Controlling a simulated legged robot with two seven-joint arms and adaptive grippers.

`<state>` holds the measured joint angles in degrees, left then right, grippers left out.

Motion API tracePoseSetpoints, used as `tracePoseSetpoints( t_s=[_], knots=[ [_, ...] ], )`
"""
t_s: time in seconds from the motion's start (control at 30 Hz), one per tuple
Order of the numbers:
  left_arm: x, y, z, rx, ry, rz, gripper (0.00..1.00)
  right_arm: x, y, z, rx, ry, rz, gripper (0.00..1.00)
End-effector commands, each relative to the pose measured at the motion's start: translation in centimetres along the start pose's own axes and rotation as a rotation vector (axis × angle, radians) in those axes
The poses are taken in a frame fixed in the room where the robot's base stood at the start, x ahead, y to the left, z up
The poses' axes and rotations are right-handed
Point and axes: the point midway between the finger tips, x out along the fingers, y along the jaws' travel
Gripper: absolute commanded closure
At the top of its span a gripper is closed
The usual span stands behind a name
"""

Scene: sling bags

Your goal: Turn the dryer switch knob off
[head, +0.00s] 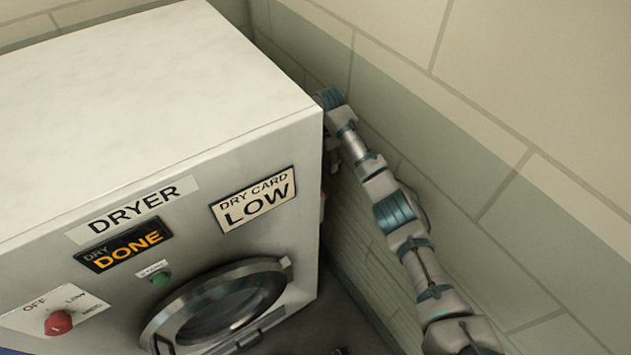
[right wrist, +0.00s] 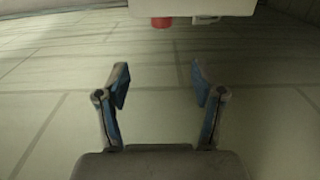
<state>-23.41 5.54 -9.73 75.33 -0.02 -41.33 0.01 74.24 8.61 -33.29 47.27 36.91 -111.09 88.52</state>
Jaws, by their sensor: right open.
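The white dryer (head: 150,80) fills the left of the head view. A red round knob (head: 58,323) is on its front, on a plate marked OFF and LOW. In the right wrist view a red cylindrical part (right wrist: 162,22) sticks out from a white box (right wrist: 215,8); I cannot tell if this is the same knob. My right gripper (right wrist: 160,88) is open and empty, with the red part beyond its fingertips and apart from them. In the head view my right arm reaches along the dryer's right side, and its fingers are hidden there. My left gripper is not in view.
The dryer's front has a round door (head: 225,308), a green button (head: 161,279), a DRY DONE sign (head: 124,247) and a DRY CARD LOW sign (head: 253,200). A tiled wall (head: 500,130) stands close on the right, leaving a narrow gap beside the dryer.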

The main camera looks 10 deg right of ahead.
Motion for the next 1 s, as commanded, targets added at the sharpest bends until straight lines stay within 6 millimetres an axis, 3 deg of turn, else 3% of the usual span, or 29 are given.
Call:
tracePoseSetpoints(
  t_s=[0.27,0.8,1.0],
  knots=[
    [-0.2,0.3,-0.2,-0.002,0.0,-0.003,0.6,1.3,0.3,-0.6,0.001,-0.005,0.001,0.32],
    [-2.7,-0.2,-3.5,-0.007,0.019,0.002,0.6,13.3,0.0,0.1,0.001,0.0,0.006,0.32],
    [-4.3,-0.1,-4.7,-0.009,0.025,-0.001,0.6,16.5,0.0,-0.2,0.002,-0.001,0.003,0.32]
  ],
)
